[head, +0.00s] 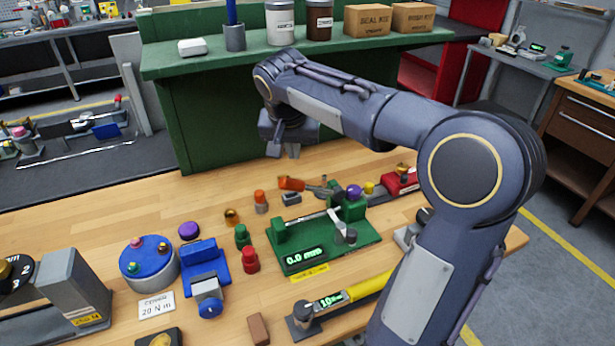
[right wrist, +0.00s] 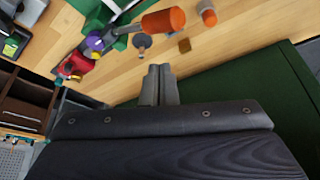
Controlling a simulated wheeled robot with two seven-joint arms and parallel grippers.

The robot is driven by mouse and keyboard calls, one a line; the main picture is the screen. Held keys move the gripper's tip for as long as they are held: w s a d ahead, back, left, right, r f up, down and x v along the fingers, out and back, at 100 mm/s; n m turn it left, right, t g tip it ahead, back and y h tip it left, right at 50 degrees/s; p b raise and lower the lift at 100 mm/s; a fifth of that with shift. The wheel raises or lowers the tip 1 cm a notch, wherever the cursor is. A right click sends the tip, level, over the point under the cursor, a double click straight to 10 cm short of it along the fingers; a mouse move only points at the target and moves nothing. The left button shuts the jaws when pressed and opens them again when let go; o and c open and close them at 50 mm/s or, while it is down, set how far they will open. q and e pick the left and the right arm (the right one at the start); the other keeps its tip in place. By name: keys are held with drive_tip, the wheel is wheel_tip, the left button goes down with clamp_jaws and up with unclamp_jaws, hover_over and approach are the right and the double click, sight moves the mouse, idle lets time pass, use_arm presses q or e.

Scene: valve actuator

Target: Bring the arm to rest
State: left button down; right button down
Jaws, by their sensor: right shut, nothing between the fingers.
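My right arm reaches in from the right in the head view and bends over the wooden bench (head: 60,215). My right gripper (head: 284,150) hangs pointing down above the bench's far edge, in front of the green cabinet (head: 215,125). In the right wrist view the two grey fingers (right wrist: 159,84) lie side by side, shut with nothing between them. The gripper is apart from the orange-handled tool (head: 291,183), which also shows in the wrist view (right wrist: 163,21). My left gripper is not in view.
The bench holds a green gauge fixture (head: 365,240) reading 0.0 mm, a blue round actuator (head: 148,262), a blue vise (head: 205,262) and a yellow-handled torque wrench (head: 368,288) near my arm. Jars and boxes (head: 368,20) stand on the green shelf (head: 222,67). The bench's far left is clear.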

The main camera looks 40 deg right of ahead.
drive_tip(key=shift+r, duration=0.45)
drive_tip(key=s+a+f+n+t+y, duration=0.1)
drive_tip(key=s+a+f+n+y, duration=0.2)
drive_tip(key=s+a, duration=0.6)
drive_tip(key=s+a+f+n+t+y, duration=0.1)
drive_tip(key=s+a+f+n+y, duration=0.3)
drive_tip(key=s+a+f, duration=0.4)
drive_tip(key=s+n, duration=0.1)
drive_tip(key=s, duration=0.4)
drive_tip(key=shift+a+t, duration=0.3)
drive_tip(key=shift+a, duration=0.05)
drive_tip(key=shift+s, duration=0.15)
